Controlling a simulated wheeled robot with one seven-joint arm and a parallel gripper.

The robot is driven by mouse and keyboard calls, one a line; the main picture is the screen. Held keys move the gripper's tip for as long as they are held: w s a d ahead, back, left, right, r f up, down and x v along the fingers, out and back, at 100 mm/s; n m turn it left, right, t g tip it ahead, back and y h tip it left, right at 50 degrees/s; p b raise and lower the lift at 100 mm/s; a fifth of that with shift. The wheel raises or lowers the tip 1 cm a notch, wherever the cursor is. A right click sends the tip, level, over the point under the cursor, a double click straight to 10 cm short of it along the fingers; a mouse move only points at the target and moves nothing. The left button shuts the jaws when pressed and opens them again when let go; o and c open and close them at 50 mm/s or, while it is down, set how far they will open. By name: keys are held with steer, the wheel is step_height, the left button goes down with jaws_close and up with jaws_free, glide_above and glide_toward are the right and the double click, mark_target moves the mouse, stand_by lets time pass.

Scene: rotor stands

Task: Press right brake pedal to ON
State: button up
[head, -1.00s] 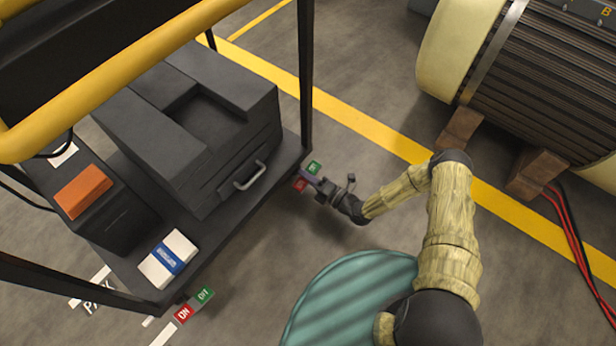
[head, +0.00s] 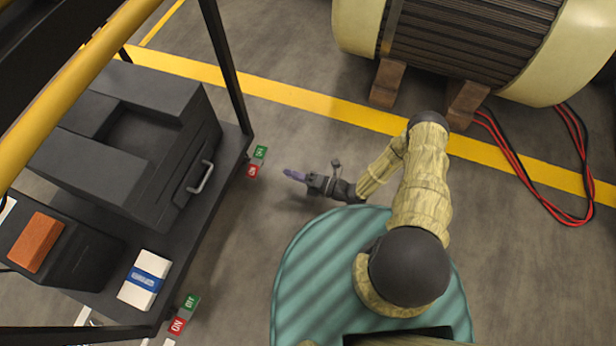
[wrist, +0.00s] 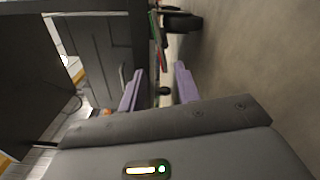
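Two red-and-green pedals stick out from the low edge of the black cart (head: 205,232). The far pedal (head: 257,161) has a green OFF half and a red ON half. The near pedal (head: 184,314) is marked the same way. I cannot tell which half of either is down. My gripper (head: 291,175) is low over the floor, just right of the far pedal and apart from it. In the wrist view its purple fingers (wrist: 160,86) are spread with nothing held between them. A pedal (wrist: 156,38) shows nearly edge-on beyond them.
The cart carries a dark case (head: 140,140), an orange block (head: 36,242) and a white-and-blue pack (head: 145,280). A black wheel (wrist: 183,20) shows ahead in the wrist view. A large rotor (head: 460,40) on wooden blocks and red-black cables (head: 510,160) lie right. Floor near my gripper is clear.

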steer(key=v, duration=0.4)
steer(key=shift+s+d, duration=0.1)
steer(key=shift+d, duration=0.3)
steer(key=s+d+r+m+g+h+p, duration=0.15)
steer(key=d+r+m+h+p, duration=0.4)
steer(key=r+m, duration=0.95)
steer(key=s+d+r+m+g+h+p, duration=0.2)
steer(key=r+m+h+p, duration=0.5)
steer(key=r, duration=1.7)
steer(key=s+d+r+m+g+h+p, duration=0.15)
steer(key=d+r+m+h+p, duration=0.4)
steer(key=r+m, duration=1)
step_height(320, 180, up, 41)
steer(key=n+y+p, duration=0.1)
steer(key=n+p, duration=0.2)
steer(key=p, duration=3.7)
steer(key=shift+t, duration=0.3)
